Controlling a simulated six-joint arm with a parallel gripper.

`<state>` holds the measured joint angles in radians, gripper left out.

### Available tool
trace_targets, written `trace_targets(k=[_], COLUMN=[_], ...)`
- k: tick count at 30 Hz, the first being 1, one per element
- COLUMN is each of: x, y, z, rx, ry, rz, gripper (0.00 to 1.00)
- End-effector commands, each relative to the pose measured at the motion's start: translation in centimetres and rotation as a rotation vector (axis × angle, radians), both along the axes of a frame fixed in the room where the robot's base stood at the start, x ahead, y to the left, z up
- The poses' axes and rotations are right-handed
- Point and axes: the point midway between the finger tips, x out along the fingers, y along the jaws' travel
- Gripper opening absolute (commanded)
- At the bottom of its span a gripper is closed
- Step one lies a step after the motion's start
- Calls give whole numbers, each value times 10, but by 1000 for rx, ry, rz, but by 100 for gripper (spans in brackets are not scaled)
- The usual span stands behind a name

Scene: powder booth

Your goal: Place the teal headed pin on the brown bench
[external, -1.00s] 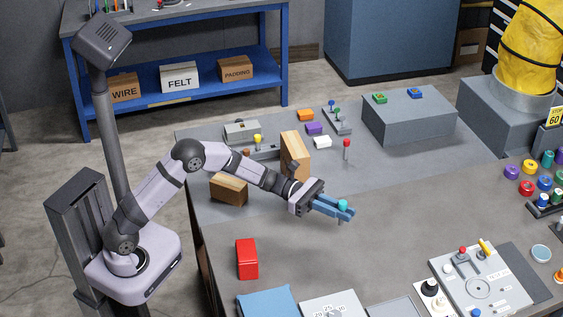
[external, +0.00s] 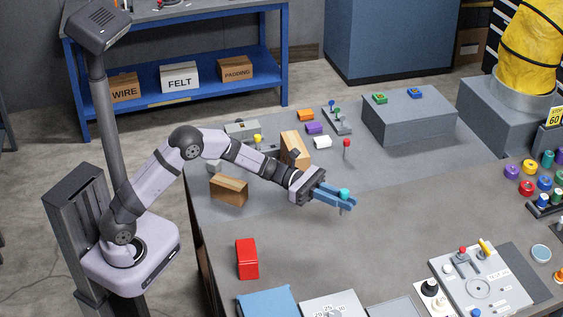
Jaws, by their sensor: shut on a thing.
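My gripper (external: 338,200) has blue fingers and is shut on the teal headed pin (external: 344,193). The pin's round teal head shows above the fingers, and a bit of its shaft shows below them; the rest is hidden. The pin looks roughly upright. The brown bench (external: 390,235) is the wide grey-brown top under and in front of my gripper. The pin appears held above it, though the exact height cannot be told from this view.
A grey mat (external: 440,161) covers the bench's far part, with wooden blocks (external: 229,190), a red-headed pin (external: 346,150) and a grey box (external: 410,120). A red block (external: 247,259) stands at the near left. A grey panel (external: 480,279) lies at near right. The bench's middle is clear.

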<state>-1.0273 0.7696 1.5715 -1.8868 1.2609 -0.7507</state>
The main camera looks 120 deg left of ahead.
Motion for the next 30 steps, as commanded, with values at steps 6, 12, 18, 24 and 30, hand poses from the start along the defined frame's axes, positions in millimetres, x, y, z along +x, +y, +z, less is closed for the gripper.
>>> trace_targets(k=[6,12,18,24,30], x=[15,40,69,98,110], y=[-20,-54,-80,-75,-35], z=[-28,-59,-67,-54,-29], rx=[0,3,5,5,0], ry=[-1,-1,-4,-6,-2], rz=[-41,-109,-159,-116,15], gripper=[0,0,0,0,0])
